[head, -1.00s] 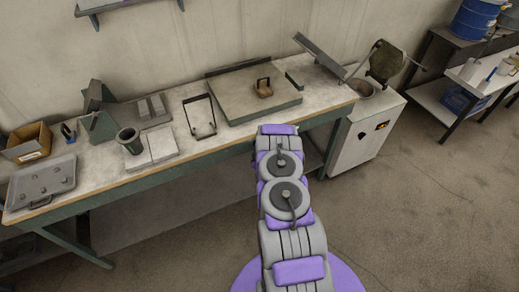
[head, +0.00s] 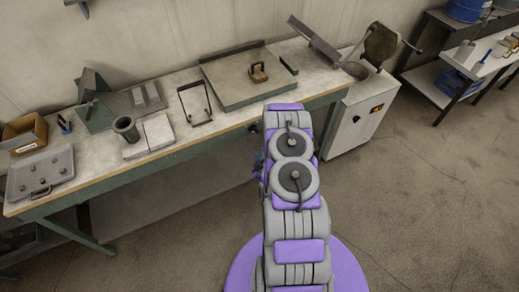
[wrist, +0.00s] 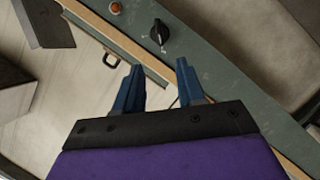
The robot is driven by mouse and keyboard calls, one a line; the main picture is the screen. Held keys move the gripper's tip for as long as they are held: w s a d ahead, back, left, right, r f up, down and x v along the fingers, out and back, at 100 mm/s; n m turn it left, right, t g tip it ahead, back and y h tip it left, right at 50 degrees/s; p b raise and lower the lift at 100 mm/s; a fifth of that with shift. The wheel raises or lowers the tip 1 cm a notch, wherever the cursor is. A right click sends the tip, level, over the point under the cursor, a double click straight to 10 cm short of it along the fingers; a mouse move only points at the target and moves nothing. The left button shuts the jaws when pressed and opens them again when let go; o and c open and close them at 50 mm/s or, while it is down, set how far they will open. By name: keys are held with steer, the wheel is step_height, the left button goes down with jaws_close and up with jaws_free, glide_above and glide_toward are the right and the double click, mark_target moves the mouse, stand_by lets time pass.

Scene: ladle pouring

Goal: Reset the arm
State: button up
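My arm shows in the head view, in front of the workbench (head: 180,157). My gripper (wrist: 159,65) shows in the wrist view as two blue fingers, spread apart with nothing between them. In that view the fingers point toward the green front edge of a bench, which carries a black knob (wrist: 160,32) and a red button (wrist: 115,8). A small blue part shows at the left side of my arm in the head view, but the gripper's fingers are not clear there. I cannot tell whether the fingers touch anything.

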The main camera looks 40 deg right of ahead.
steer(key=shift+s+a+r, duration=0.15)
steer(key=shift+s+a, duration=0.15)
steer(key=shift+s, duration=0.2)
